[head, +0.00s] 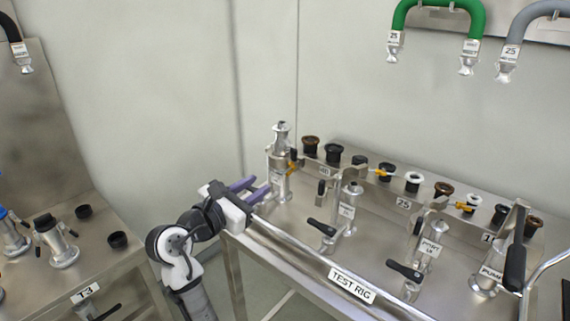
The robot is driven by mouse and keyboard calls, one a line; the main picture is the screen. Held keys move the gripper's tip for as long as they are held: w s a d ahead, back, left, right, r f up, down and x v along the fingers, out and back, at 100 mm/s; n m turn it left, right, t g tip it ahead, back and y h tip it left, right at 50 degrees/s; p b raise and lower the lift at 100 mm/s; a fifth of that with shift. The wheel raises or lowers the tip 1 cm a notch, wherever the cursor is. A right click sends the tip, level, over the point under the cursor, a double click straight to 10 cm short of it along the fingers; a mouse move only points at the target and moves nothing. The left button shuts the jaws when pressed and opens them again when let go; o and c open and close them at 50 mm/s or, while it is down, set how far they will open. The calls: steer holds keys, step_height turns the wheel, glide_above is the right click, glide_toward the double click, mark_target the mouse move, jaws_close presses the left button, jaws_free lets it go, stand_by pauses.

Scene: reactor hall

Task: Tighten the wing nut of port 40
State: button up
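My gripper (251,190) is at the left end of the test rig, its two purple fingers apart with nothing seen between them. The fingers point toward a tall metal port fitting (281,184) just to the right, which stands upright with another silver piece (281,133) on top. A small orange and black part (293,162) shows on the fitting's right side; I cannot tell whether it is the wing nut. The fitting's own label is not readable. A plate reading "40" (324,171) is on the rack to its right. The fingertips look close to the fitting; contact cannot be told.
The test rig table (262,232) holds valves with black handles (321,228) and a pump (486,275). A rack (345,177) carries several dark and white caps along the back. Hoses (437,5) hang on the wall. Another bench (122,262) stands at the left.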

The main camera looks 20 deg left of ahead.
mark_target(289, 164)
steer(key=p+x, duration=0.2)
steer(key=x, duration=0.9)
steer(key=shift+w, duration=0.15)
steer(key=shift+c, duration=0.5)
jaws_close()
